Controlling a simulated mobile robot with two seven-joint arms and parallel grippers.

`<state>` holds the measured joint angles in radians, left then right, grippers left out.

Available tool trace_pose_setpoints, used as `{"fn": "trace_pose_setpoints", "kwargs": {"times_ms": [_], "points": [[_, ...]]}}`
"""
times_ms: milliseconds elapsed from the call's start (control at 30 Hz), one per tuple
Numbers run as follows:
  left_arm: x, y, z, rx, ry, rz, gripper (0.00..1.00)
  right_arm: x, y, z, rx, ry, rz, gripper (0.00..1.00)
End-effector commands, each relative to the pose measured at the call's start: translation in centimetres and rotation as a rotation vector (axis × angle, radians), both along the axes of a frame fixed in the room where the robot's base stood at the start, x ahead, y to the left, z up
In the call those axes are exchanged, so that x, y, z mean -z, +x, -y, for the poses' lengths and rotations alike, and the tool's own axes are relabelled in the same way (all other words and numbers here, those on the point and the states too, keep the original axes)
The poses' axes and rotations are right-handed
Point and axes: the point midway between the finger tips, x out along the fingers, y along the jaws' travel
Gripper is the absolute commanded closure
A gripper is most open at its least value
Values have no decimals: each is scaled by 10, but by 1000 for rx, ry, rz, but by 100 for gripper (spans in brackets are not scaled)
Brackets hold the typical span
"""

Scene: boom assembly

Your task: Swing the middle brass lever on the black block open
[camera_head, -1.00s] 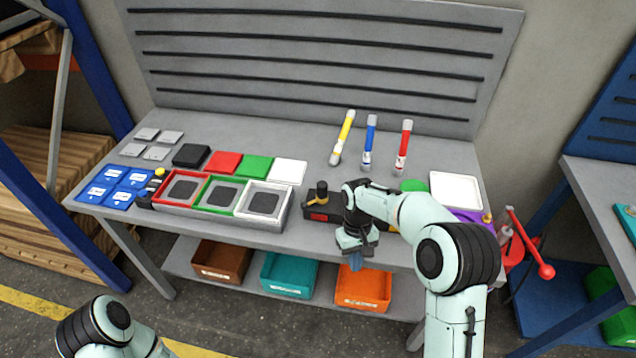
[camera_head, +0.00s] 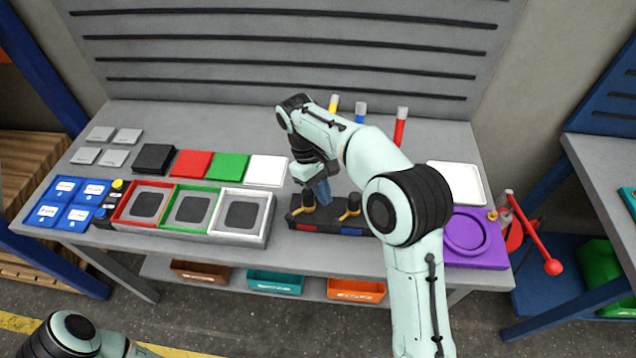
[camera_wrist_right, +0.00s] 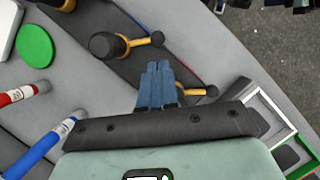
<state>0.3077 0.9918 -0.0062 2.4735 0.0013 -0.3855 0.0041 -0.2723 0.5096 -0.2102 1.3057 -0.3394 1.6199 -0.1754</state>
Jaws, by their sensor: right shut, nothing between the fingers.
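The black block (camera_head: 329,229) lies near the front edge of the bench, with red and blue labels on its front face. The middle brass lever (camera_head: 346,214) has a black knob and a thin brass arm; it also shows in the wrist view (camera_wrist_right: 135,42). A third lever (camera_wrist_right: 62,5) is cut off at the top there. My right gripper (camera_head: 325,203) is shut and empty, its blue fingers over the block between the left and middle levers. My left gripper is out of view.
Framed red, green and white trays (camera_head: 240,233) stand left of the block. A purple fixture (camera_head: 485,246) is at the right. My right arm covers the block's right end in the head view.

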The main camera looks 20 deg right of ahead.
Motion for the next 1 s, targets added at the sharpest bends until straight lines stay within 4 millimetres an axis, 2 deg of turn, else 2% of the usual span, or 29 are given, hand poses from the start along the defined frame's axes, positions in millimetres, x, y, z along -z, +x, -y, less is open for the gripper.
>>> {"fn": "trace_pose_setpoints", "kwargs": {"times_ms": [33,100,300,1000], "points": [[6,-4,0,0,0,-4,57,12,-5,1,0,-1,-5,100],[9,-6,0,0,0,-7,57,21,-9,3,-1,0,-4,100],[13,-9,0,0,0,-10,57,38,-14,5,0,0,0,100],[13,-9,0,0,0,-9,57,40,-17,5,-30,0,1,100]]}}
